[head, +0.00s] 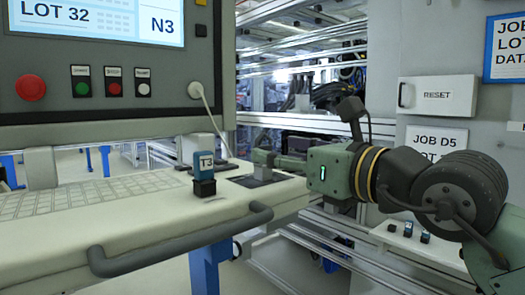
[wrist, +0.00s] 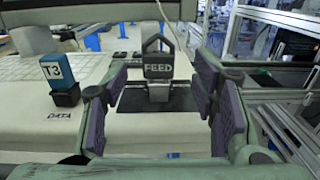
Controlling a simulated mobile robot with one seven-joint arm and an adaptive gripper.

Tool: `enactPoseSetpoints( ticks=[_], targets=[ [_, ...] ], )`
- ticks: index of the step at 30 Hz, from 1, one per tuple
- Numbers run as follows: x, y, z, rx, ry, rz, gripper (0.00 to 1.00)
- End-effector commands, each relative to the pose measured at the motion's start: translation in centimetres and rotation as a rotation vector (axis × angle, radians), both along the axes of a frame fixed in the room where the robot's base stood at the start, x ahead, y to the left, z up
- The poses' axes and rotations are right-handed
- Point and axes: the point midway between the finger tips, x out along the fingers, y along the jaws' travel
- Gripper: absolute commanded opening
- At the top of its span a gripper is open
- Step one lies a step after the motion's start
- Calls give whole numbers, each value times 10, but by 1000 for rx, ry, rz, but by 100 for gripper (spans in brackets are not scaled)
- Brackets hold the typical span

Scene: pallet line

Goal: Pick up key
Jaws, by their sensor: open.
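A dark grey key marked FEED (wrist: 158,68), with a loop-shaped top, stands upright on a dark plate (wrist: 184,101) on the console shelf. In the wrist view my gripper (wrist: 160,88) is open, with one purple-padded finger on each side of the key and visible gaps to both. The key appears a little beyond the fingers, centred between them. In the head view my gripper (head: 265,163) reaches in from the right over the shelf's right end, and it largely hides the key there.
A blue T3 tag (head: 204,161) stands in a black holder left of the key; it also shows in the wrist view (wrist: 57,71). A keyboard (head: 90,195) lies further left. A grey handle (head: 180,240) runs along the shelf's front edge. A control panel (head: 110,95) rises behind.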

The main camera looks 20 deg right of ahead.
Motion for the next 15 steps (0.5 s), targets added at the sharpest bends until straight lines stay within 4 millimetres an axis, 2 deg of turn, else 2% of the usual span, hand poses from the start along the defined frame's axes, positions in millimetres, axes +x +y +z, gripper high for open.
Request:
enactPoseSetpoints(
  ticks=[9,15],
  targets=[
    [41,16,2,-2,3,3,53],
    [49,18,-1,1,1,2,53]
  ],
)
